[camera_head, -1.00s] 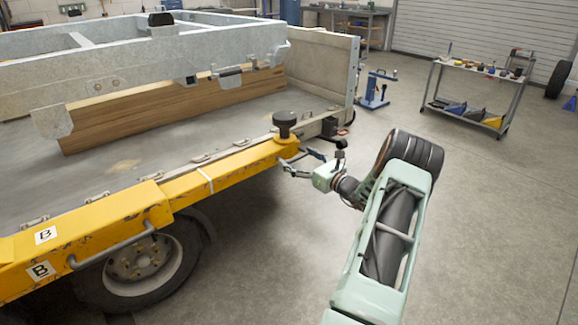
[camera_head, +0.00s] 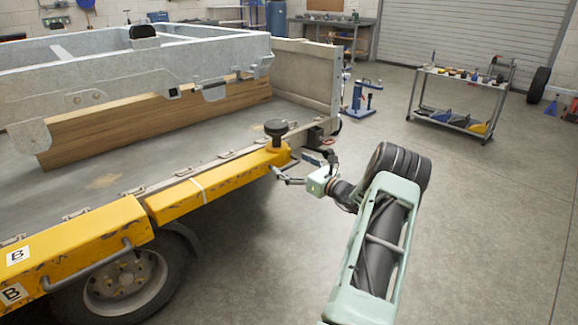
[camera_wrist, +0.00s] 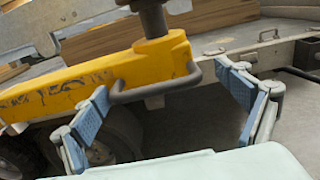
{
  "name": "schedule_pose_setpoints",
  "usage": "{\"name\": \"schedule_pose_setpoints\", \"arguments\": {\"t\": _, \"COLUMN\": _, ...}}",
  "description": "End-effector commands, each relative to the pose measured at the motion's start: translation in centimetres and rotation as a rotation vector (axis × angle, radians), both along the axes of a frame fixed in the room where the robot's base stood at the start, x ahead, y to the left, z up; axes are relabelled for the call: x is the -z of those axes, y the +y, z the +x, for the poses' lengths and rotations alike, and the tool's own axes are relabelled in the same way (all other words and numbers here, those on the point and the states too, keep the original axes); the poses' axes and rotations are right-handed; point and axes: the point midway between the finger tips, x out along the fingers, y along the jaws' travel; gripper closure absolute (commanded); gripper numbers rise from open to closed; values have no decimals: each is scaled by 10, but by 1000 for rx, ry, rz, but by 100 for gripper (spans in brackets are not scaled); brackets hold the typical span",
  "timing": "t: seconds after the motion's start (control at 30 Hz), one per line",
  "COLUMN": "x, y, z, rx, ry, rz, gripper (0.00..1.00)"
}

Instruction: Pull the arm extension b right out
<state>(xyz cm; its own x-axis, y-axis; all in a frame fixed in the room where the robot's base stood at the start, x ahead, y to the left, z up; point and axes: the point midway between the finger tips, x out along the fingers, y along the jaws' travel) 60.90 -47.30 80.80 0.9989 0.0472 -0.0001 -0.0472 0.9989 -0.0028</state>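The yellow arm extension on the right (camera_head: 225,185) lies along the near side of the trailer bed. A dark round pad on a post (camera_head: 275,129) stands at its end. In the wrist view the extension's end (camera_wrist: 165,55) carries a grey bar handle (camera_wrist: 160,90). My gripper (camera_head: 302,172) is at this end. In the wrist view my gripper (camera_wrist: 163,82) is open, its blue-padded fingers spread on either side of the handle. The left finger overlaps the handle's left end in the picture; I cannot tell whether they touch.
Another yellow arm (camera_head: 75,255) with a handle and B labels lies left, above a wheel (camera_head: 125,285). A tool cart (camera_head: 460,100) stands at back right. The floor right of my arm is clear.

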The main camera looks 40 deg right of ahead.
Motion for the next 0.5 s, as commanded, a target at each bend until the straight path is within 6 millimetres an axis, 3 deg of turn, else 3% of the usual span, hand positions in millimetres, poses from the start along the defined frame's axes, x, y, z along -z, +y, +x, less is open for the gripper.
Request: {"name": "schedule_pose_setpoints", "arguments": {"t": 0.5, "x": 1, "y": -1, "z": 0, "rx": 2, "ry": 1, "rz": 1, "gripper": 12}}
